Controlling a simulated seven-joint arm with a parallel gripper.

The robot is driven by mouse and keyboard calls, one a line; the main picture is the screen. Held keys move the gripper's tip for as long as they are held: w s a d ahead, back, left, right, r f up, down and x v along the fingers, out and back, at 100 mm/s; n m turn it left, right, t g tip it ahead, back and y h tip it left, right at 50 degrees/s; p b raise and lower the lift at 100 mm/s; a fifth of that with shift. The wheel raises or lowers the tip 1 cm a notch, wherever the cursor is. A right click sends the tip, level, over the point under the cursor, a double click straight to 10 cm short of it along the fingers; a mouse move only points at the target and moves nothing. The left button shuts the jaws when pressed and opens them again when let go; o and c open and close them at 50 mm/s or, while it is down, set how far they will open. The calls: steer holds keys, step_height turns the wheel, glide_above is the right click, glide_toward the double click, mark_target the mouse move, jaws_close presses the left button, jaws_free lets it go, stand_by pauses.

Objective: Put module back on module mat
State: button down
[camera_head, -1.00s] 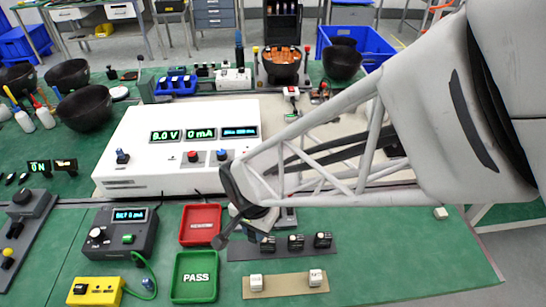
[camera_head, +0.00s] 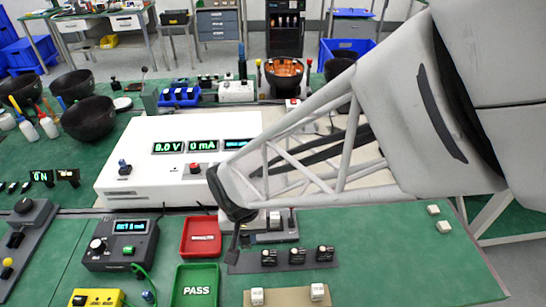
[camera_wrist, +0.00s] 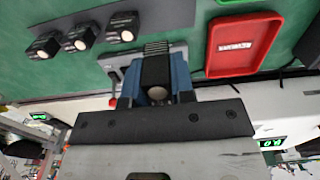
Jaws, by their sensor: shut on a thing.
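My gripper shows in the wrist view with its blue fingers (camera_wrist: 157,75) shut on a black module (camera_wrist: 155,70) that has a pale round knob. In the head view my arm hides most of the gripper and the held module. The dark module mat (camera_head: 240,267) lies on the green bench, in front of a grey fixture (camera_head: 265,238). Three black modules (camera_head: 297,256) with pale knobs stand in a row on the mat. I cannot tell whether the held module touches the fixture.
A red tray (camera_head: 184,238) and a green PASS tray (camera_head: 179,290) stand left of the mat. A tan strip (camera_head: 290,297) with two white blocks lies in front. A white power supply (camera_head: 140,150) stands behind. The bench to the right is mostly clear.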

steer(key=shift+f, duration=0.1)
glide_above(249, 263)
steer(key=shift+f, duration=3.05)
steer(key=shift+f, duration=0.15)
steer(key=shift+f, duration=1.75)
steer(key=shift+f, duration=0.1)
steer(key=c, duration=1.2)
jaws_free()
steer(key=shift+c, duration=0.2)
step_height(249, 263, up, 12)
steer(key=shift+r, duration=0.15)
